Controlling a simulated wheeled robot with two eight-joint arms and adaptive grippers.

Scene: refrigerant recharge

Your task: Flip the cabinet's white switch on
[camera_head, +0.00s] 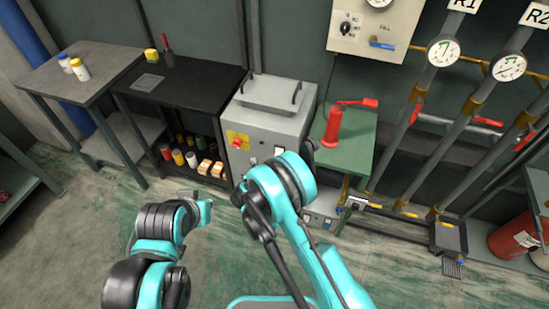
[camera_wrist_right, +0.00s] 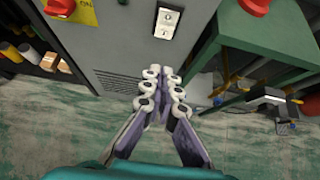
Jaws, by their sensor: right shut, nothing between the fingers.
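The grey cabinet (camera_head: 262,122) stands in the middle of the head view, with a red knob on a yellow plate (camera_head: 237,141) on its front. The white switch (camera_wrist_right: 166,22) is on the cabinet front at the top of the right wrist view, a rocker marked with 0 and I. My right gripper (camera_wrist_right: 163,78) is shut and empty. Its fingertips lie just below the switch in that picture, in front of the cabinet; the exact gap is unclear. In the head view my right arm hides this gripper. My left arm is low at left, and its fingers do not show.
A green table (camera_head: 350,140) with a red bottle-like tool (camera_head: 333,127) stands right of the cabinet. A black shelf (camera_head: 185,95) with cans and boxes stands left. Gauged pipes (camera_head: 430,130) fill the right side. The floor in front is clear.

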